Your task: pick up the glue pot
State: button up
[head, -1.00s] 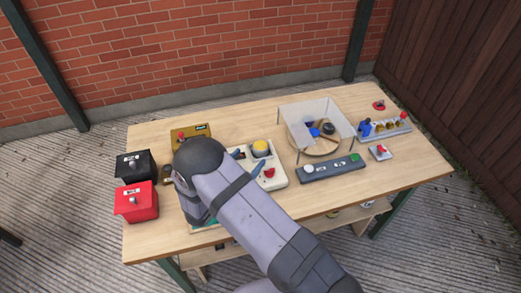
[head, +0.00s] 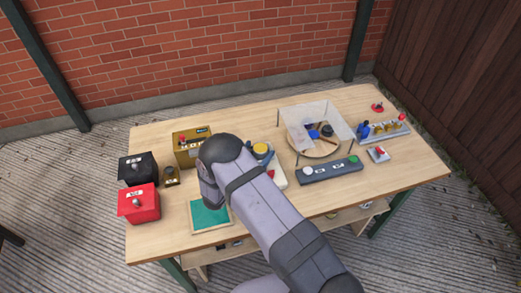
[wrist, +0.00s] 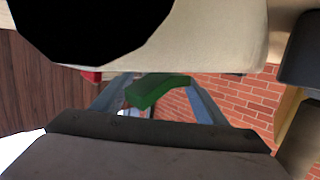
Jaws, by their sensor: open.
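I cannot tell for sure which thing is the glue pot. A small dark round pot-like thing (head: 327,130) sits on a round wooden board (head: 322,152) behind clear panels, beside a small blue thing (head: 313,134). In the head view my arm covers most of my gripper, which is over the white panel near a yellow dome (head: 261,149). In the wrist view my gripper (wrist: 160,82) is open, with its two blue-grey fingers apart. A green block (wrist: 158,91) shows between them; I cannot tell its distance, and no hold on it shows.
A black box (head: 137,168), a red box (head: 138,204) and a gold box (head: 190,148) stand at the left. A green mat (head: 209,214) lies at the front. A dark console (head: 328,170) and a rack (head: 384,131) are to the right. Clear panels (head: 318,122) surround the round board.

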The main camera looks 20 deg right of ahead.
aim_at(257, 153)
jog(key=shift+c, duration=0.4)
jog(key=c, duration=1.4)
jog(key=shift+r, duration=0.2)
notch_tip(257, 153, up, 10)
jog(key=b, duration=0.1)
jog(key=shift+f, duration=0.15)
